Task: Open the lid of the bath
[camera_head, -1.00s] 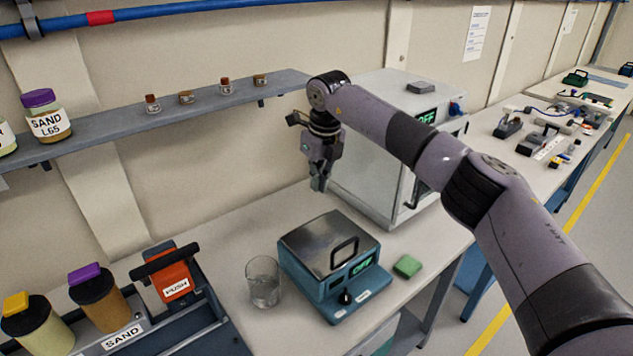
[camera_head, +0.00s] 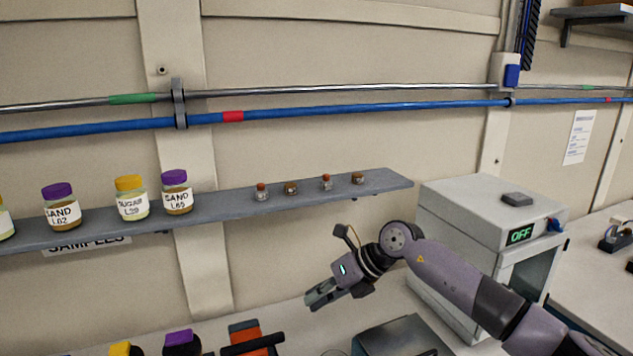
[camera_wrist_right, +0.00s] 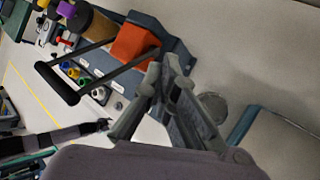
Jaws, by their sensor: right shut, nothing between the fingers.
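The bath shows only in part at the bottom edge of the head view, where its grey metal lid (camera_head: 395,336) lies flat and looks closed. The bath's front is out of frame. In the right wrist view, a teal-edged box at the lower right, probably the bath (camera_wrist_right: 240,126), is cut off by the frame. My right gripper (camera_head: 314,296) is shut and empty, pointing left above the counter, up and left of the lid, apart from it. Its fingers (camera_wrist_right: 166,75) also show in the wrist view. A dark arm end (camera_wrist_right: 102,125) there is probably my left gripper; its fingers are too small to read.
A white oven (camera_head: 475,215) reading OFF stands right of the bath. A shelf (camera_head: 230,212) with jars and small vials runs along the wall. A glass (camera_wrist_right: 214,104) stands near the bath.

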